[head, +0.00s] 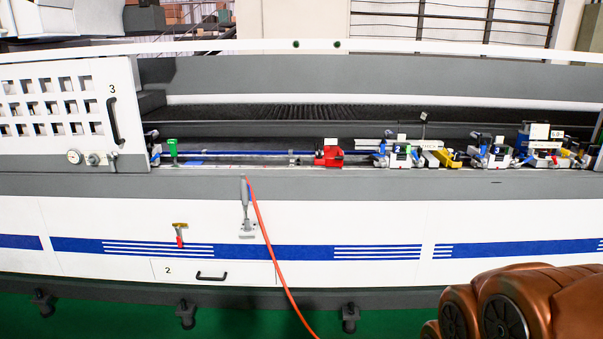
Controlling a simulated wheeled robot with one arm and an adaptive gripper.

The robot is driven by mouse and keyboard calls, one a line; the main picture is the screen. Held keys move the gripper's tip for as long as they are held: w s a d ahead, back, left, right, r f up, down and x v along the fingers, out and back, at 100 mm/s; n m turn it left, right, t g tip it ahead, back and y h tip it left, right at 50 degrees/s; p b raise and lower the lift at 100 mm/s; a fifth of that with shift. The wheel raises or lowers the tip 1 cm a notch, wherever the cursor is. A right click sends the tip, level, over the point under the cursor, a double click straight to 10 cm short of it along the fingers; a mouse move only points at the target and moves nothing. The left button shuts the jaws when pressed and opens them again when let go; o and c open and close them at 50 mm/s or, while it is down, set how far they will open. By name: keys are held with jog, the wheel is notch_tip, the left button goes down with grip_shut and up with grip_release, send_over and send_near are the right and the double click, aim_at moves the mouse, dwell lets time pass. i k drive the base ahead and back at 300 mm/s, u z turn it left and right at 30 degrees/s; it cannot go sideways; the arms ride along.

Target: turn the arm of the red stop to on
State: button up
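The red stop (329,157) sits on the rail of the long machine, right of the middle of the head view. It is a small red block with a raised part on top. Its arm is too small to make out clearly, so I cannot tell its position. My gripper is not in view. A copper-coloured part of my arm shows at the lower right, well in front of the machine and apart from the stop.
A green stop (173,149) stands left on the rail. Several numbered clamps (398,152) stand to the right. A white perforated door (60,112) covers the left end. An orange hose (262,225) hangs down the white front panel. The green floor (240,321) lies below.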

aim_at(341, 156)
jog(key=u, duration=0.5)
jog(key=i, duration=0.95)
jog(key=u, duration=0.7)
jog(key=i, duration=1.1)
jog(key=z, duration=0.65)
